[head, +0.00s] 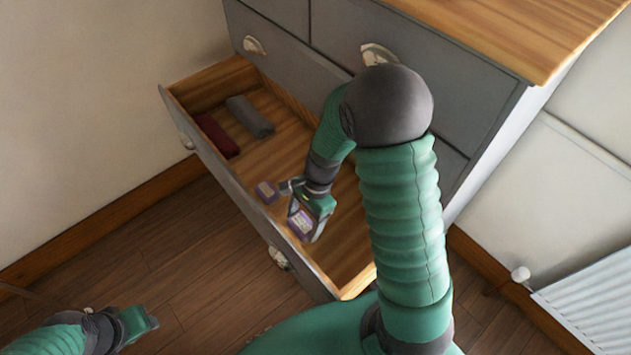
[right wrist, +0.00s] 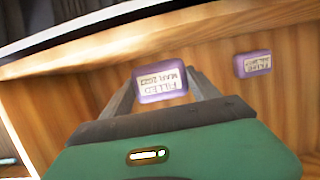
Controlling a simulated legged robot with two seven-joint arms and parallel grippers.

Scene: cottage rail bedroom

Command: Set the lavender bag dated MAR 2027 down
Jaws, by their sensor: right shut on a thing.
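The purple lavender bag dated MAR 2027 (right wrist: 160,83) is between the two fingers of my right gripper (right wrist: 163,90), its pale label upside down in the right wrist view. In the head view, my right gripper (head: 308,212) is inside the open drawer (head: 225,190), near its front wall, shut on this bag (head: 302,222). I cannot tell whether the bag touches the drawer floor. A second purple bag (head: 266,192) lies nearby in the drawer; its label in the right wrist view (right wrist: 252,64) is too small to read fully. My left gripper (head: 138,324) is low over the floor, finger gap unclear.
A dark red folded cloth (head: 217,135) and a grey one (head: 250,116) lie at the drawer's far left end. The grey dresser (head: 425,75) with its wooden top rises behind. A white radiator (head: 590,300) is at right. Bare drawer floor shows between the cloths and bags.

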